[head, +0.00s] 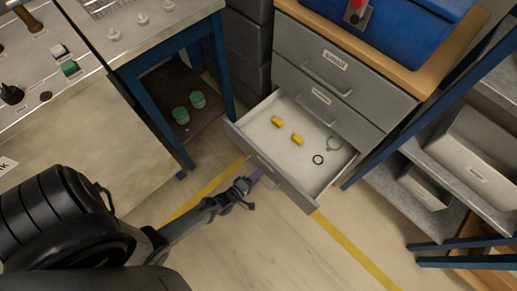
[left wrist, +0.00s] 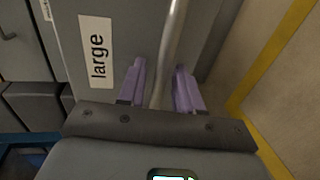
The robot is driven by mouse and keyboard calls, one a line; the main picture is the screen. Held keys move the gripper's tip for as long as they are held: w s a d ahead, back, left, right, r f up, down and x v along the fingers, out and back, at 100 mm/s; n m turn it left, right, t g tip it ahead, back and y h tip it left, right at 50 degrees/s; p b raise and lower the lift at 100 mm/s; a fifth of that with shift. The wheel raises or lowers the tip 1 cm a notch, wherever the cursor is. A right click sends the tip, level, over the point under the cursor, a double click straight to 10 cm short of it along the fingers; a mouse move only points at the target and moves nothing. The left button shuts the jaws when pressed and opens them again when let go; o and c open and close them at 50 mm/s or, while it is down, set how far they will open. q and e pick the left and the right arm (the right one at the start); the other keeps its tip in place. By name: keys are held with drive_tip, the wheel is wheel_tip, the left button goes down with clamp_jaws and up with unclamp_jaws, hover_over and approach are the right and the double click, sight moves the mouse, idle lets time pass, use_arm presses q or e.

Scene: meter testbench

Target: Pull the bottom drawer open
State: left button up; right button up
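The grey cabinet's bottom drawer (head: 303,153) stands pulled out in the head view, below two closed drawers, and its inside shows. Its front has a white label reading "large" (left wrist: 96,58) in the left wrist view. My left gripper (head: 243,190) is at the drawer's front in the head view. In the left wrist view its purple-tipped fingers (left wrist: 160,88) stand apart on either side of the metal handle (left wrist: 171,45). A gap shows between the left finger and the handle, and the right finger is close to it. My right gripper is not in view.
A workbench (head: 72,140) stands at left, blue-framed shelves (head: 462,190) at right. The floor (head: 265,240) before the drawer is clear, with yellow tape lines (head: 355,250).

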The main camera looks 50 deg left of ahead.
use_arm(q)
drive_tip(key=p+v, duration=0.3)
drive_tip(key=v, duration=0.7)
drive_tip(key=shift+p, duration=0.3)
